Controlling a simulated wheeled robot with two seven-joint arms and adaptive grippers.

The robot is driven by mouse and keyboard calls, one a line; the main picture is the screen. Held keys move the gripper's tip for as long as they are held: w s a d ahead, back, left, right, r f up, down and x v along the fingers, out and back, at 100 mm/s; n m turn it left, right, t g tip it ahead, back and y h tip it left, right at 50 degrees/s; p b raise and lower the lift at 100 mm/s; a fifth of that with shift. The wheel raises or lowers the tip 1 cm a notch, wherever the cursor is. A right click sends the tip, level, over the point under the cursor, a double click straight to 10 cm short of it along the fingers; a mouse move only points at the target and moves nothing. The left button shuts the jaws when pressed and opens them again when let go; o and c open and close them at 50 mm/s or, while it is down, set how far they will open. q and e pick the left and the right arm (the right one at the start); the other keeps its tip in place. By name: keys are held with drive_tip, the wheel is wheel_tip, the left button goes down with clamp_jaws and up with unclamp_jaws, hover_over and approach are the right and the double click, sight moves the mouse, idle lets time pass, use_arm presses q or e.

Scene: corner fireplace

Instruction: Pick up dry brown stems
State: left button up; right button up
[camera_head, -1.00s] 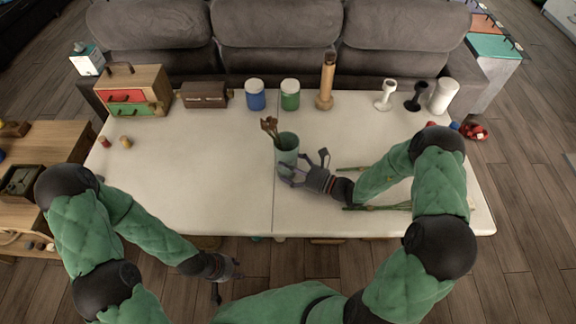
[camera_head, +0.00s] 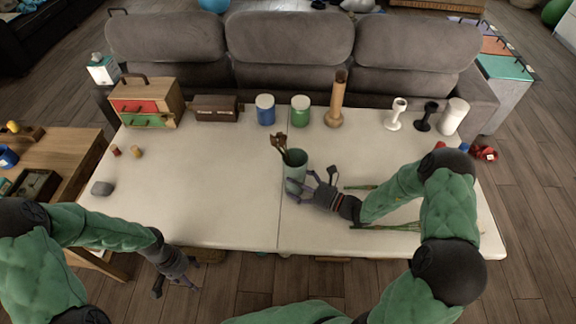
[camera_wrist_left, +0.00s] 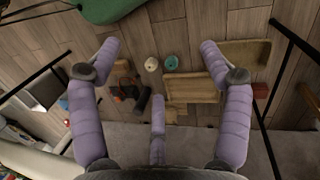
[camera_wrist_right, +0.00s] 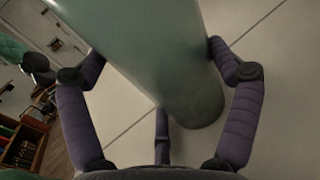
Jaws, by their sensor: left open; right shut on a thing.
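The dry brown stems (camera_head: 280,143) stand in a pale green vase (camera_head: 296,168) near the middle of the white table and lean to the left above its rim. My right gripper (camera_head: 304,181) is shut on the vase, coming from its right side. The right wrist view shows the smooth vase wall (camera_wrist_right: 175,65) between the fingers; the stems are not visible there. My left gripper (camera_head: 174,284) is open and empty in front of the table's front edge. In the left wrist view its fingers (camera_wrist_left: 160,75) are spread over the floor.
Green stems (camera_head: 385,226) lie on the table near my right forearm. A blue jar (camera_head: 265,110), green jar (camera_head: 300,109), wooden vase (camera_head: 336,104) and candle holders (camera_head: 396,114) line the back. A small drawer chest (camera_head: 146,101) stands back left. The table's left half (camera_head: 205,180) is mostly clear.

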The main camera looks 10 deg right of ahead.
use_arm(q)
drive_tip(key=w+a+r+g+y, duration=0.1)
drive_tip(key=a+r+y, duration=0.2)
drive_tip(key=a, duration=0.6)
drive_tip(key=a+r+y, duration=0.2)
drive_tip(key=a+r, duration=0.2)
drive_tip(key=a, duration=0.4)
drive_tip(key=w+r+m+y, duration=0.2)
drive_tip(key=w+r, duration=0.4)
drive_tip(key=w, duration=0.1)
drive_tip(key=w+d+r+m+y, duration=0.1)
drive_tip(key=w+d+r+m, duration=0.2)
drive_tip(key=w+d+r, duration=0.6)
wheel_tip(320, 180, up, 22)
drive_tip(key=m+t+h, duration=0.5)
drive_tip(key=m, duration=0.4)
hover_over(279, 136)
drive_tip(key=s, duration=0.1)
drive_tip(key=shift+f, duration=0.15)
drive_tip(key=shift+d+f, duration=0.2)
drive_tip(key=shift+f, duration=0.05)
drive_tip(key=f, duration=0.4)
drive_tip(key=w+f, duration=0.1)
drive_tip(key=f, duration=0.1)
drive_tip(key=shift+a, duration=0.15)
drive_tip(key=shift+w+f, duration=0.25)
drive_tip(key=shift+f, duration=1)
drive_tip(key=shift+w+f, duration=0.25)
drive_tip(key=shift+f, duration=1)
drive_tip(key=c, duration=1.1)
